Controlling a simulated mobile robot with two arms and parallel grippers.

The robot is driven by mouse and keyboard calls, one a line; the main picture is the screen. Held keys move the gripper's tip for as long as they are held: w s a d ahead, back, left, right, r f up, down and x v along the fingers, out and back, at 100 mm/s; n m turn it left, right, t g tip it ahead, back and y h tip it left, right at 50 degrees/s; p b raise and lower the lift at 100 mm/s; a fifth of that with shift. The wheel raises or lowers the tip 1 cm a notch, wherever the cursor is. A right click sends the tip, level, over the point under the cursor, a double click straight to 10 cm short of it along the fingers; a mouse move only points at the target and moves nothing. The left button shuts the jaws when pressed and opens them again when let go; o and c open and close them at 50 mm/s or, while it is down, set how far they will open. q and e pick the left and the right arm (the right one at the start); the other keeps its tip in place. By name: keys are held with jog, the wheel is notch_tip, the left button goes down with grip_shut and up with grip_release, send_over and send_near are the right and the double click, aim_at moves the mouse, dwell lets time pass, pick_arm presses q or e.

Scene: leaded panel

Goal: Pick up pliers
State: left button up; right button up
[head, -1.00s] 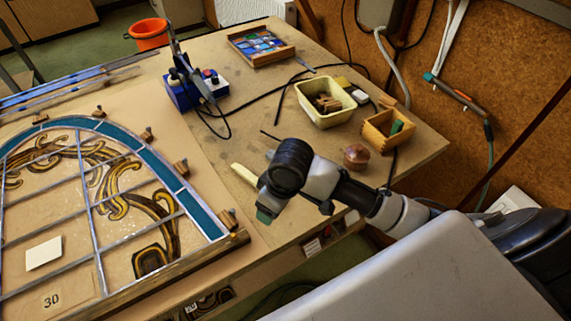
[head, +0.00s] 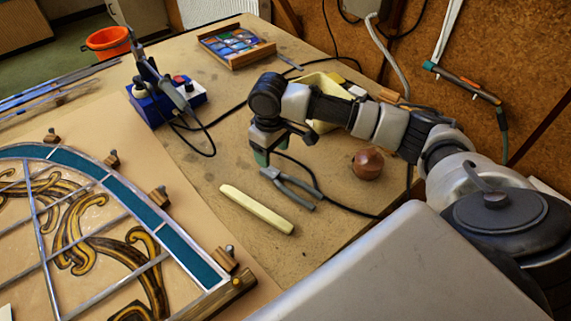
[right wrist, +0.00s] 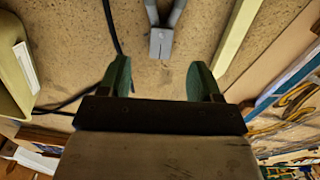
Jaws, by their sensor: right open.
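The pliers (head: 287,187) lie flat on the workbench, grey, with two handles spread toward the lower right. In the right wrist view their blunt grey head (right wrist: 160,43) shows at the top centre, and the handles run out of the frame. My right gripper (head: 281,148) is above the bench, just behind the pliers' head in the head view. Its green-tipped fingers (right wrist: 160,78) are open and empty, with the pliers' head centred beyond the gap. My left gripper is in neither current view.
A pale wooden bar (head: 257,209) lies left of the pliers, and a round brown knob (head: 368,163) sits to the right. A black cable runs close by. The leaded panel (head: 120,180) is at left, the soldering station (head: 166,100) behind. My arm partly hides a cream tub (head: 322,124).

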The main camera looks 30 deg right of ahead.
aim_at(272, 172)
notch_tip(272, 172, down, 2)
jog(key=shift+f, duration=0.1)
jog(key=shift+w+f, duration=0.15)
jog(key=shift+f, duration=0.15)
notch_tip(272, 172, down, 4)
jog(key=shift+a+f+p, duration=0.15)
jog(key=shift+p, duration=0.6)
jog(key=shift+f, duration=0.35)
jog(key=shift+c, duration=0.5)
pick_arm(q)
jog(key=shift+s+r, duration=0.5)
jog(key=shift+r, duration=0.3)
pick_arm(e)
jog(key=c, duration=1)
